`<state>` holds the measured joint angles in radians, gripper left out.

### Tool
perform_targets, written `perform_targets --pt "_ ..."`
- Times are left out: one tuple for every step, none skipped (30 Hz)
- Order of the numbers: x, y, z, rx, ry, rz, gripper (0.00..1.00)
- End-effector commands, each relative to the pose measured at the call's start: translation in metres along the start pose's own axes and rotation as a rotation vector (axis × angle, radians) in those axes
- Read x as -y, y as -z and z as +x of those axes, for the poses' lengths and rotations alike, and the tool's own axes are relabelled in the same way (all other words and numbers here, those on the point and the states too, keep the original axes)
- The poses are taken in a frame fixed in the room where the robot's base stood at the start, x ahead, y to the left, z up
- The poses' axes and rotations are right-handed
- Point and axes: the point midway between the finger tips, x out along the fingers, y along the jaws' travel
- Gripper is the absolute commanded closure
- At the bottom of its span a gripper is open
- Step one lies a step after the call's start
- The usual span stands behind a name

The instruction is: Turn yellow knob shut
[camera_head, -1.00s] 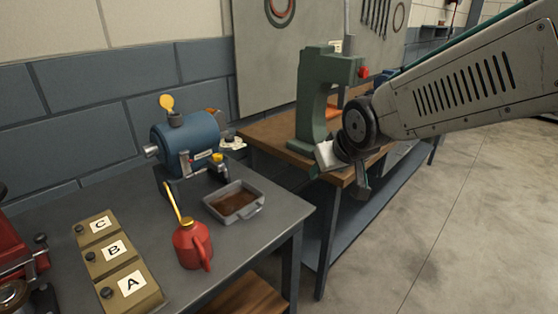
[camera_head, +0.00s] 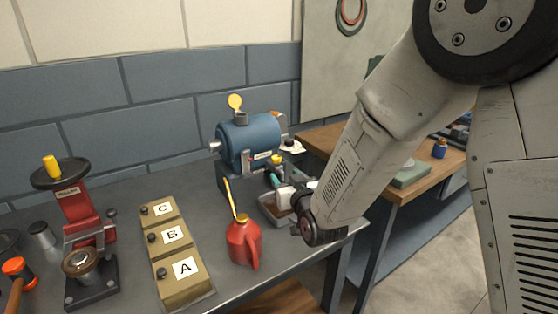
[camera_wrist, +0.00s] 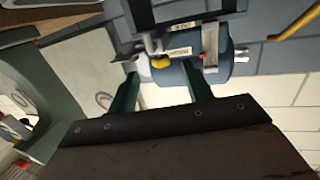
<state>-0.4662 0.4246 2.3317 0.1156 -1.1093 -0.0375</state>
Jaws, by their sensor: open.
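The blue casing (camera_head: 250,139) stands on a stand at the back of the grey bench, with a raised yellow cap (camera_head: 235,102) on top. A small yellow knob (camera_head: 277,159) sits low on its front right side, above the grey tray. My gripper (camera_head: 276,179) is over the tray, just below and in front of the knob. In the wrist view, its two green fingers (camera_wrist: 159,72) are apart and empty. The yellow knob (camera_wrist: 160,62) shows between and slightly beyond the fingertips there. I cannot tell whether the fingers touch anything.
A red oil can (camera_head: 244,243) with a long yellow spout stands close to the left of my arm. The grey tray (camera_head: 267,211) is partly hidden behind my gripper. Boxes A, B, C (camera_head: 178,250) and a red press (camera_head: 80,215) stand farther left. A wooden bench (camera_head: 325,140) is behind.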

Motion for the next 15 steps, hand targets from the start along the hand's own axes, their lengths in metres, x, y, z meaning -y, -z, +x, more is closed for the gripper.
perform_targets --pt "-0.001 0.008 0.0 -0.038 -0.004 -0.001 0.5" --pt "-0.001 0.011 0.0 -0.053 -0.005 -0.002 0.5" --pt "-0.001 0.015 0.001 -0.069 -0.006 -0.004 0.5" --pt "-0.001 0.016 0.002 -0.076 -0.007 -0.004 0.5" --pt "-0.001 0.017 0.004 -0.08 -0.007 -0.005 0.5" --pt "-0.001 0.017 0.007 -0.081 -0.007 -0.005 0.5" --pt "-0.002 0.018 0.011 -0.081 -0.008 -0.006 0.5" --pt "-0.002 0.018 0.015 -0.082 -0.008 -0.006 0.5" --pt "-0.002 0.018 0.021 -0.081 -0.008 -0.006 0.5" --pt "-0.002 0.019 0.026 -0.081 -0.008 -0.006 0.5" --pt "-0.002 0.019 0.031 -0.081 -0.008 -0.006 0.5" --pt "-0.002 0.02 0.038 -0.081 -0.008 -0.005 0.5" --pt "-0.002 0.02 0.043 -0.081 -0.008 -0.005 0.5" --pt "-0.002 0.02 0.048 -0.08 -0.008 -0.005 0.5" --pt "-0.002 0.021 0.054 -0.08 -0.008 -0.005 0.5"
